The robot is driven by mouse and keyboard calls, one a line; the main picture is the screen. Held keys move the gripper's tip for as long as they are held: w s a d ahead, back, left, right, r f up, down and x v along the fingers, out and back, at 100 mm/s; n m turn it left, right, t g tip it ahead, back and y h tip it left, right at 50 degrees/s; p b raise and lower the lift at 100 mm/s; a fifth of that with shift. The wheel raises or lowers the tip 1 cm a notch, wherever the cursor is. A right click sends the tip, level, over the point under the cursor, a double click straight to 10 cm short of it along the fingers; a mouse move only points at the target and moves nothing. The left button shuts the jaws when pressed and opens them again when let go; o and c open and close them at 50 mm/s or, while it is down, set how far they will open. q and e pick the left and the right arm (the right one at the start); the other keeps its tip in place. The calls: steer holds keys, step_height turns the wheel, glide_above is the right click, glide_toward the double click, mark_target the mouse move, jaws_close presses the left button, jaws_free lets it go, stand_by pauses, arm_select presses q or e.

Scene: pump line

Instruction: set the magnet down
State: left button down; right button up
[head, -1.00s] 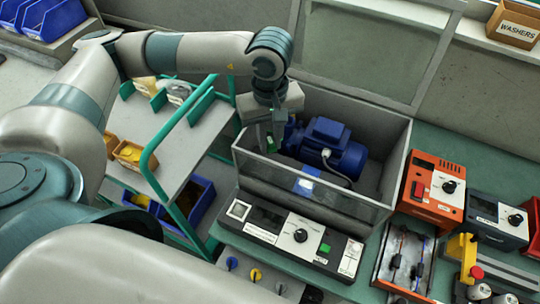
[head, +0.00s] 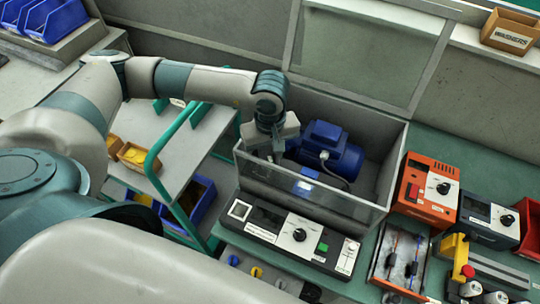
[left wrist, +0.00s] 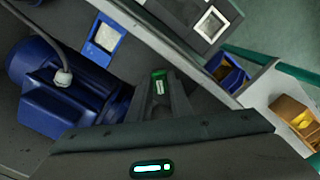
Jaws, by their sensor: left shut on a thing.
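My left gripper (left wrist: 168,105) is shut on a small green-topped piece with a white label, which I take to be the magnet (left wrist: 158,84). In the head view the gripper (head: 274,155) is low inside the open-topped test bay (head: 378,178), behind its clear front panel. The magnet is hidden or too small to make out there. A blue motor (head: 325,150) lies in the bay just right of the gripper, and it also shows in the left wrist view (left wrist: 65,90). I cannot tell whether the magnet touches the bay floor. My right gripper is out of view.
A control panel with a dial (head: 290,236) stands in front of the bay. An orange meter box (head: 428,190) and a grey meter box (head: 487,218) stand to its right. A green-framed cart (head: 150,165) with bins is at the left. The bay walls closely surround the gripper.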

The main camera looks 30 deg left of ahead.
mark_target(271, 159)
arm_select(q)
steer(key=shift+f, duration=0.15)
steer(key=shift+f+b, duration=0.1)
steer(key=shift+b, duration=0.2)
steer(key=c, duration=1.6)
jaws_free()
steer(key=shift+r, duration=0.2)
steer(key=shift+w+r, duration=0.1)
steer(key=shift+r, duration=0.35)
steer(key=shift+r+b, duration=2.35)
steer(key=shift+r, duration=3.2)
